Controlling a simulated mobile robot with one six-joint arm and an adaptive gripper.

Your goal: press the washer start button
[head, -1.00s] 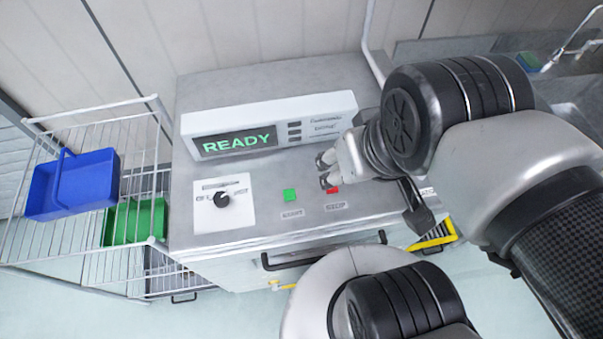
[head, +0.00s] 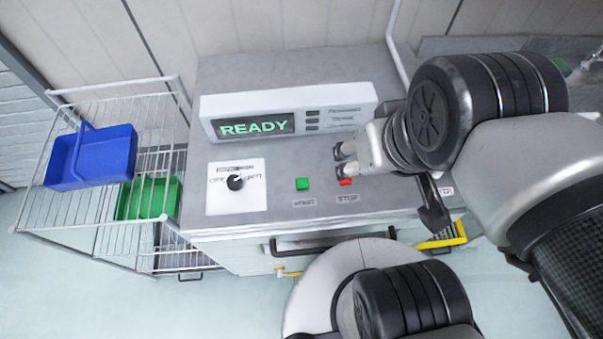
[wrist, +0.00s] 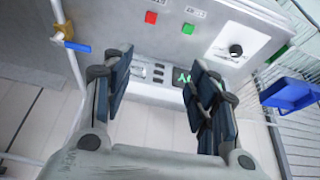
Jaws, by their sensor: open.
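The washer (head: 290,170) is a grey machine with a display panel (head: 252,127) reading READY in green. My gripper (head: 342,160) is open and empty, above the top near the red button, to the right of the green one. Its two fingers (wrist: 160,75) show well apart in the wrist view.
A black knob (head: 235,182) sits on a white plate at the washer's left. A wire rack (head: 110,95) with a blue basket (head: 100,158) and a green bin (head: 165,198) stands further left. A dark handle bar (head: 335,241) runs along the washer's front.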

